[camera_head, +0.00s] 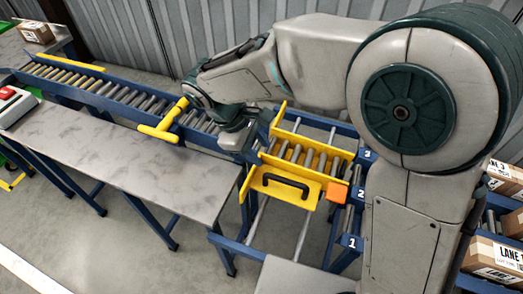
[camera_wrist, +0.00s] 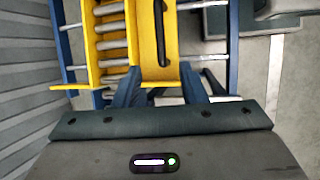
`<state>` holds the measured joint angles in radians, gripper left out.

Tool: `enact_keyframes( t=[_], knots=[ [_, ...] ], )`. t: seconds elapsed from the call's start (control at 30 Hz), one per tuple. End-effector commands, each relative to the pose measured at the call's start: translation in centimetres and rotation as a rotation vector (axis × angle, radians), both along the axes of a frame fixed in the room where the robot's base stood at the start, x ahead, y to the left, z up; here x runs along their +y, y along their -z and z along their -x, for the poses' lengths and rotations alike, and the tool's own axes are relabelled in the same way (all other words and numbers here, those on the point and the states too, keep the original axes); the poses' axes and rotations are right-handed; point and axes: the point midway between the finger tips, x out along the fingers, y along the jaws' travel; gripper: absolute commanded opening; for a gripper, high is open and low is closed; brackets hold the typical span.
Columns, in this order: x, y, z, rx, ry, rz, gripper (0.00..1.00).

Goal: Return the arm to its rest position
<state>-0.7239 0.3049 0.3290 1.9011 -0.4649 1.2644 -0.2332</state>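My arm reaches from the right of the head view across to the roller line, bent at its elbow. My gripper (camera_wrist: 159,88) shows in the wrist view with its two dark fingers apart and nothing between them. In the head view the hand (camera_head: 240,132) hangs beside the left side of a yellow roller carriage (camera_head: 285,188), and its fingertips cannot be made out there. The carriage also shows in the wrist view (camera_wrist: 112,40), beyond the fingers. Its black handle (camera_head: 286,187) faces the front and is apart from my gripper.
A roller conveyor (camera_head: 130,97) with a yellow T-shaped bar (camera_head: 163,127) runs left. A grey table (camera_head: 110,165) stands before it, with a red-buttoned box (camera_head: 14,104). An orange block (camera_head: 337,194) sits by lane marker 2. Cartons (camera_head: 495,262) lie in racks at right. A corrugated wall stands behind.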

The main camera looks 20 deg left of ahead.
Motion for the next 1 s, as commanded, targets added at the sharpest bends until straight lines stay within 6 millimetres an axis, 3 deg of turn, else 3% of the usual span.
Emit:
enact_keyframes(
  t=[0.4, 0.53, 0.67, 0.8, 1.0],
  knots=[
    [-0.1, 0.0, 0.0, -0.001, 0.002, -0.001, 0.38],
    [-1.5, -0.6, -0.6, -0.01, 0.055, -0.021, 0.38],
    [-5.9, -2.3, -1.7, -0.042, 0.214, -0.079, 0.38],
    [-12.3, -4.1, -2.2, -0.09, 0.463, -0.175, 0.38],
    [-20.4, -5.9, -0.9, -0.176, 0.825, -0.329, 0.38]
  ],
)
